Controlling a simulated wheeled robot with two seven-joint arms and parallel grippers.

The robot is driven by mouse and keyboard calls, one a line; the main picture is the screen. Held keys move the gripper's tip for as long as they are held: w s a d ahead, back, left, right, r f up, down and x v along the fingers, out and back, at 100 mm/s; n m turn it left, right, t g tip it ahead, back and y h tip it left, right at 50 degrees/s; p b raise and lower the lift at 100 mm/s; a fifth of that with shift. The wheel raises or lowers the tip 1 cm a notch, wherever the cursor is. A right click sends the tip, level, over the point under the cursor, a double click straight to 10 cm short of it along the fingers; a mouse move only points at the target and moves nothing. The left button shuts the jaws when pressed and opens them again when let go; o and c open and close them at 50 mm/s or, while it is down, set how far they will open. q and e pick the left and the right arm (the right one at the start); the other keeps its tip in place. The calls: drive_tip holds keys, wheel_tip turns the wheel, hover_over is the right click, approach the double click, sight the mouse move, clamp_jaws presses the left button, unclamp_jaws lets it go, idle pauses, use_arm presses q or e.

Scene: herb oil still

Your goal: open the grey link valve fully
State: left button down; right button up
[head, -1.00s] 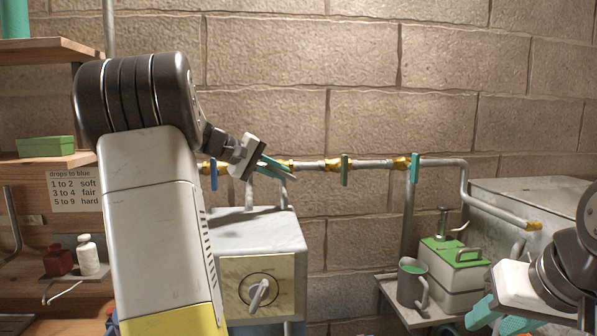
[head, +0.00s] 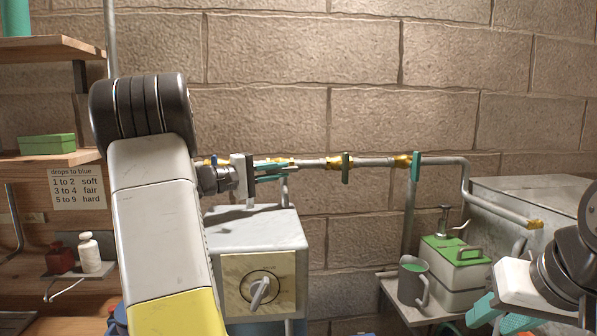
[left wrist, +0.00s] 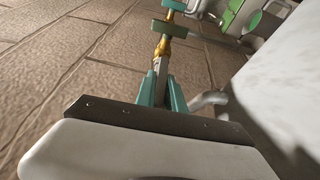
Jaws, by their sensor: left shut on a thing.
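A grey pipe (head: 312,162) with brass fittings runs along the brick wall and carries several coloured valve handles. My left gripper (head: 284,165) is at the pipe, left of the olive handle (head: 345,168). Its teal fingers lie nearly level along the pipe. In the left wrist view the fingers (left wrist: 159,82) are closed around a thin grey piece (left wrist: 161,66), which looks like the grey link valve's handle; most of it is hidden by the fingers. My right gripper (head: 497,314) is low at the right, its teal fingers apart and empty.
A blue handle (head: 214,160) and a teal handle (head: 415,167) are on the same pipe. A grey box with a dial (head: 260,289) stands below. A grey mug (head: 412,283) and a green-topped container (head: 455,262) stand at right. Shelves are at left.

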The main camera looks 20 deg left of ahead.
sight(270, 172)
use_arm(q)
drive_tip(key=shift+f, duration=0.1)
drive_tip(key=c, duration=1.5)
unclamp_jaws()
drive_tip(key=shift+o, duration=0.2)
drive_tip(key=shift+v, duration=3.85)
